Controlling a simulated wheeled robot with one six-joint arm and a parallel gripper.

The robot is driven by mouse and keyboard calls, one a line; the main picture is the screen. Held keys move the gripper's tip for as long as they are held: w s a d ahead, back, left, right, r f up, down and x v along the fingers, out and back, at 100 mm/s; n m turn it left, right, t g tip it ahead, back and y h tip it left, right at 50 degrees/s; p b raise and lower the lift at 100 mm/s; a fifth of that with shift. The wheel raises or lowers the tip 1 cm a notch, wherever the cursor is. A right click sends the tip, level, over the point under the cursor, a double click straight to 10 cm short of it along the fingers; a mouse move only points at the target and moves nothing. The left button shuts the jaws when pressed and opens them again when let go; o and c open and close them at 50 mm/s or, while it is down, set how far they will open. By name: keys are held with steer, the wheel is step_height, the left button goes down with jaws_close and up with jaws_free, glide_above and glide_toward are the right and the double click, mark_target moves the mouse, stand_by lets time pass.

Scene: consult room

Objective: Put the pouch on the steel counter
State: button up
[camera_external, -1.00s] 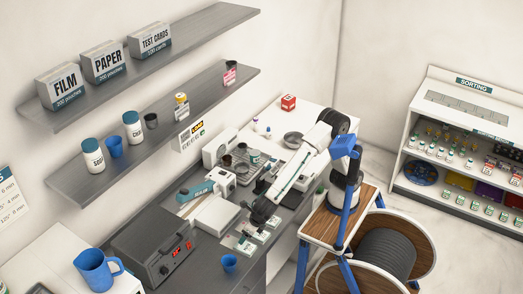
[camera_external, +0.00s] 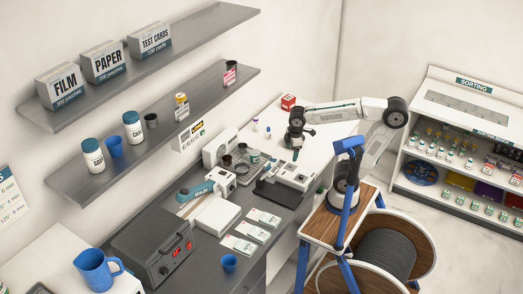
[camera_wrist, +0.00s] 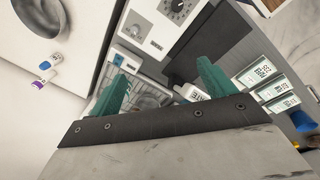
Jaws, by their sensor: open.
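Three flat white labelled packets, the likeliest pouches, lie in a row on the dark grey counter (camera_external: 207,243): a back one (camera_external: 264,218), a middle one (camera_external: 252,231) and a front one (camera_external: 238,245). They also show at the right of the wrist view, with a near packet (camera_wrist: 283,104). I cannot tell which one the task means. My gripper (camera_external: 295,156) is raised over the far end of the work surface, well away from the packets. In the wrist view its green fingers (camera_wrist: 160,88) are apart with nothing held between them.
A white sealer (camera_external: 220,180), a dark flat pad (camera_external: 278,193) and a grey control box (camera_external: 155,245) crowd the counter. A blue cup (camera_external: 229,263) stands near the packets. The white surface (camera_external: 322,150) at the far end is mostly clear; a steel bowl (camera_wrist: 42,14) sits there.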

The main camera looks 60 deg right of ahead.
steer(key=s+d+f+m, duration=0.2)
steer(key=s+d+m, duration=0.5)
steer(key=s+m, duration=0.1)
steer(key=shift+s+d+f+m+y, duration=0.2)
steer(key=shift+s+f+m+y, duration=0.15)
steer(key=shift+m, duration=0.35)
